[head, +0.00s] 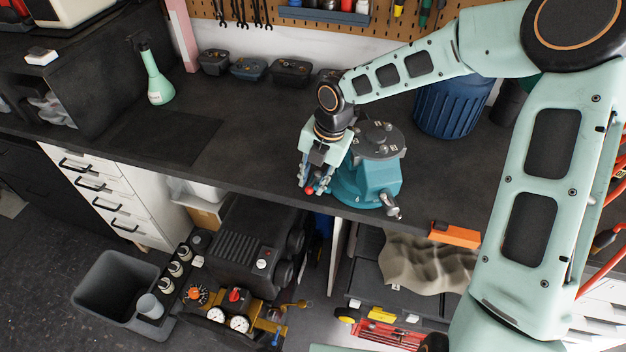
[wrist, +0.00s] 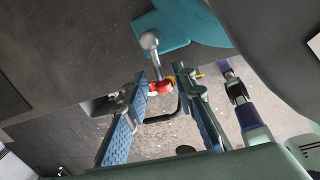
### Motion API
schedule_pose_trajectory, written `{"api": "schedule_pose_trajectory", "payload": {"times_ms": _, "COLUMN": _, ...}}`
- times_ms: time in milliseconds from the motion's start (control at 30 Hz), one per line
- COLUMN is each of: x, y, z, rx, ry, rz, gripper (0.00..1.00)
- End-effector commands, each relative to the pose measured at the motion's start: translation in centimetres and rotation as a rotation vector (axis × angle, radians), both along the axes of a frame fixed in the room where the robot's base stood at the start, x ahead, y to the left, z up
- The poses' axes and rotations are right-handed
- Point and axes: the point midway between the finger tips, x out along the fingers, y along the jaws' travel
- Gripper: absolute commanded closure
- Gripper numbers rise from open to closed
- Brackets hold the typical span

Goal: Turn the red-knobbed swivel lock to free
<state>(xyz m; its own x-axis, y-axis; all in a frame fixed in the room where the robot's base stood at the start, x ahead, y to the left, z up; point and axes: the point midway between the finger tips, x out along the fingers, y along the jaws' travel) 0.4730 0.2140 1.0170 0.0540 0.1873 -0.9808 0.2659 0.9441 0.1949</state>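The teal swivel base (head: 368,182) with a round grey top stands on the bench near its front edge. The lock's red knob (head: 310,190) shows low at its left side. In the wrist view the red knob (wrist: 161,87) sits at the end of a silver lever (wrist: 150,50), in front of a teal part of the base (wrist: 185,25). My gripper (head: 314,186) points down beside the base. In the wrist view my gripper (wrist: 162,90) has its two blue-padded fingers apart, with the knob between the tips. Contact with the knob cannot be made out.
A silver handle (head: 392,205) sticks out at the base's front right. A blue bin (head: 452,105) stands behind right, and a green bottle (head: 156,80) back left. An orange block (head: 455,235) lies at the front edge. The bench (head: 250,130) left of the arm is clear.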

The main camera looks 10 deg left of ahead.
Motion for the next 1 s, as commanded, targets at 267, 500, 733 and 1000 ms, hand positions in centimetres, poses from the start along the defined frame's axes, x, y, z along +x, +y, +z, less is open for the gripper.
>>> {"api": "schedule_pose_trajectory", "payload": {"times_ms": 267, "x": 0.0, "y": 0.0, "z": 0.0, "rx": -0.001, "ry": 0.001, "rz": 0.000, "gripper": 0.68}}
{"api": "schedule_pose_trajectory", "payload": {"times_ms": 500, "x": 0.0, "y": -0.5, "z": 2.1, "rx": 0.000, "ry": -0.004, "rz": -0.003, "gripper": 0.68}}
{"api": "schedule_pose_trajectory", "payload": {"times_ms": 733, "x": -0.2, "y": -1.4, "z": 7.0, "rx": -0.001, "ry": -0.004, "rz": -0.004, "gripper": 0.68}}
{"api": "schedule_pose_trajectory", "payload": {"times_ms": 1000, "x": -0.5, "y": -2.2, "z": 11.0, "rx": -0.001, "ry": -0.002, "rz": -0.003, "gripper": 0.68}}
